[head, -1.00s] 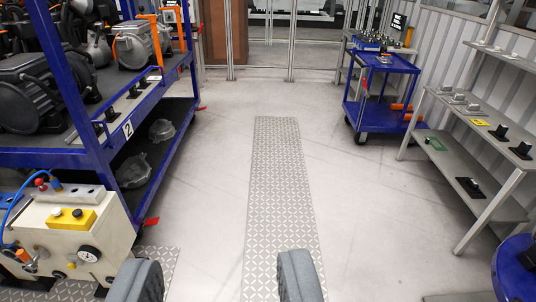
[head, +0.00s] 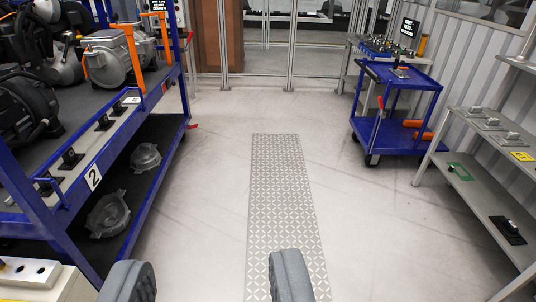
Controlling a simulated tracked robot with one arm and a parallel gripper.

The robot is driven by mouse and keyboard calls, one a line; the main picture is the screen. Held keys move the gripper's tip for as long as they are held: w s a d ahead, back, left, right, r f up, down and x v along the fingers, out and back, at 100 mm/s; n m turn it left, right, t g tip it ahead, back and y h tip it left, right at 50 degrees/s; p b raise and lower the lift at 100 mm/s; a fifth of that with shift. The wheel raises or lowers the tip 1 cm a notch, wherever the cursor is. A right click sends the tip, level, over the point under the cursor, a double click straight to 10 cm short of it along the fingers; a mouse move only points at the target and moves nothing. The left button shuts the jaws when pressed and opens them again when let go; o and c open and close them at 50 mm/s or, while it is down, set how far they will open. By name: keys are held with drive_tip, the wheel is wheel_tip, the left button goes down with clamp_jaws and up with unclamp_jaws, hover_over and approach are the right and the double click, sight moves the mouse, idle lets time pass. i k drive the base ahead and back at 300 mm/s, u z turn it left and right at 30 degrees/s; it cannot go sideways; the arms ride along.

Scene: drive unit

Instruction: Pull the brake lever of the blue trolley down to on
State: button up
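The blue trolley (head: 399,140) stands at the back right, on dark wheels, with a top shelf and a lower shelf. A small red lever (head: 380,102) shows at its left side, tilted near upright. It is too small to tell its exact setting. My gripper (head: 208,280) is at the bottom of the picture, with its two grey fingers wide apart and nothing between them. It is well short of the trolley and to its left.
A large blue rack (head: 84,185) with motors fills the left, with a red lever (head: 192,126) at its end. Grey shelves (head: 480,212) line the right. The floor between, with a patterned strip (head: 285,205), is clear. A glazed partition closes the back.

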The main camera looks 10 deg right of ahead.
sight(381, 106)
drive_tip(key=u, duration=0.1)
drive_tip(key=i, duration=0.55)
drive_tip(key=z, duration=1.55)
drive_tip(key=i, duration=3.05)
drive_tip(key=u, duration=0.7)
drive_tip(key=k, duration=0.65)
drive_tip(key=u, duration=0.05)
